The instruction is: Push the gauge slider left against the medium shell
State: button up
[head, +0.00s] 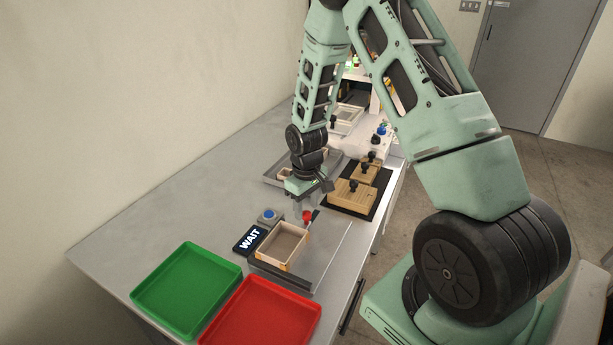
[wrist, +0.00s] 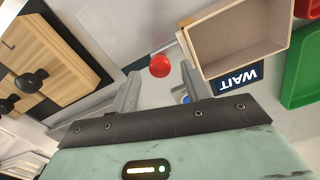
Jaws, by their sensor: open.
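The shell (head: 284,246), an open light-wood box with a pale inside, sits on the grey gauge plate. It also shows at the upper right of the wrist view (wrist: 238,42). The red ball knob (head: 307,215), which appears to belong to the gauge slider, stands close beyond the shell in the head view. In the wrist view the red knob (wrist: 160,66) lies left of the shell with a small gap. My gripper (head: 304,206) is open and empty, just behind the knob. Its two fingers (wrist: 160,82) straddle the knob's position in the wrist view; contact cannot be told.
A green tray (head: 187,290) and a red tray (head: 262,318) lie at the near end. A WAIT sign (head: 250,240) and blue button (head: 268,215) stand left of the shell. Knobbed wooden blocks (head: 353,196) sit on a black mat beyond. The left of the table is clear.

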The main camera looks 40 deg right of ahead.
aim_at(306, 212)
notch_tip(306, 212, up, 16)
jog(key=b, duration=0.1)
jog(key=shift+f, duration=0.1)
dwell(0.5)
jog(key=s+a+r+n, duration=0.2)
jog(key=s+a, duration=0.3)
jog(key=a, duration=0.5)
jog(key=s+a+r+n, duration=0.15)
jog(key=s+a, duration=0.35)
jog(key=a, duration=0.5)
jog(key=s+a+n, duration=0.1)
jog(key=s+a, duration=0.3)
jog(key=s, duration=0.3)
jog(key=s+a+n, duration=0.2)
jog(key=s+a, duration=0.2)
jog(key=s, duration=0.3)
jog(key=shift+y, duration=0.3)
jog(key=shift+r, duration=0.15)
